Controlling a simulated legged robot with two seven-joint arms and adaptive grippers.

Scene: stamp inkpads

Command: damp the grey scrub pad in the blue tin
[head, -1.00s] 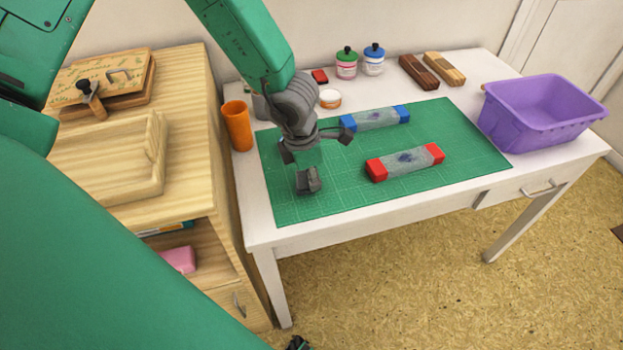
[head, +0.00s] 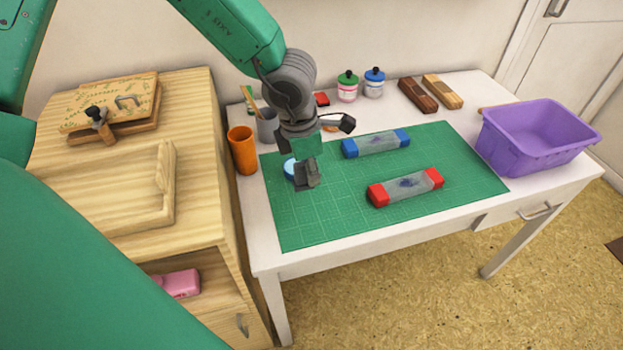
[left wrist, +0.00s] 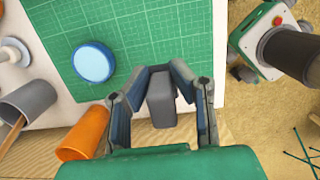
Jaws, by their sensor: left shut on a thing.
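My left gripper (head: 306,178) is over the left part of the green mat and points down. It is shut on the grey scrub pad (left wrist: 161,98), a small dark block between its fingers in the left wrist view. The blue tin (head: 289,169) is a low round tin with a light blue top, partly hidden behind the gripper in the head view. In the left wrist view the blue tin (left wrist: 93,62) lies up and left of the pad, apart from it in the picture. My right gripper is not in view.
The green cutting mat (head: 330,220) bears a blue-ended block (head: 375,143) and a red-ended block (head: 405,187). An orange cup (head: 243,150) and a grey cup (head: 267,126) stand at the left. A purple basin (head: 535,140) is at the right. The mat's front is clear.

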